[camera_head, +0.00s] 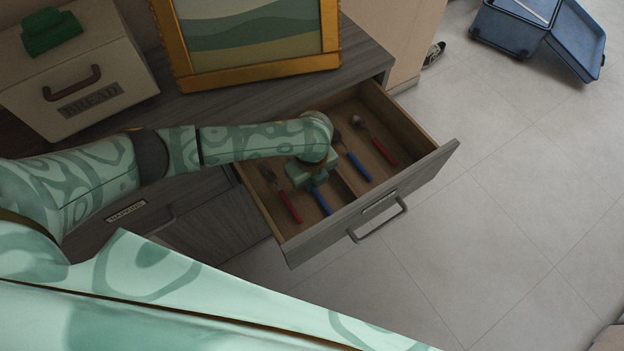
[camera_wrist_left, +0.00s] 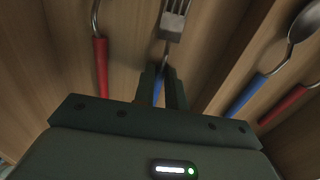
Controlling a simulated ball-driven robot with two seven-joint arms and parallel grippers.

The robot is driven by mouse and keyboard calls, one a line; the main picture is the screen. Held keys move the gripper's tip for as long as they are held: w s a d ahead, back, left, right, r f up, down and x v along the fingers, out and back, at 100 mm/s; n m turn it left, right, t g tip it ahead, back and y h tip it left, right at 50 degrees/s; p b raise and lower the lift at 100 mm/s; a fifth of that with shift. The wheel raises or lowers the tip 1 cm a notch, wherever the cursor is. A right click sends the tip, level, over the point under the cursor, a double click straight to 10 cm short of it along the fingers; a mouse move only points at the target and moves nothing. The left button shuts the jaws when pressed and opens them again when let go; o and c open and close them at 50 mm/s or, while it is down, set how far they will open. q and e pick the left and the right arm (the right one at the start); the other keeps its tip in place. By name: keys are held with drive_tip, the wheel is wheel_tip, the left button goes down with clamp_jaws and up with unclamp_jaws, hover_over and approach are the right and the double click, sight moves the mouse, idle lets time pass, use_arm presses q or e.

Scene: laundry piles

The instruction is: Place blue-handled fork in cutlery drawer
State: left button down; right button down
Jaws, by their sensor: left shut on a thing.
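The cutlery drawer (camera_head: 431,168) is pulled open, with a wooden inside and a divider. The blue-handled fork (camera_wrist_left: 174,24) is in the drawer, its tines ahead of my left gripper (camera_wrist_left: 163,78), whose fingers are shut around the blue handle. In the head view, my left gripper (camera_head: 316,186) is down in the drawer's left compartment, and part of the fork's blue handle (camera_head: 321,203) shows below it. The fork appears to lie on or very near the drawer floor. A red-handled piece (camera_head: 290,207) lies left of it. My right gripper is not in view.
The right compartment holds a blue-handled spoon (camera_head: 358,166) and a red-handled piece (camera_head: 383,151). A framed picture (camera_head: 180,50) and a bread box (camera_head: 85,75) stand on the counter. An open blue suitcase (camera_head: 515,28) lies on the floor. The floor right of the drawer is clear.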

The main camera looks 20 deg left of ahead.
use_arm(q)
drive_tip(key=c, duration=1.5)
unclamp_jaws()
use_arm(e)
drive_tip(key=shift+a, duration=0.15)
use_arm(q)
drive_tip(key=shift+o, duration=0.2)
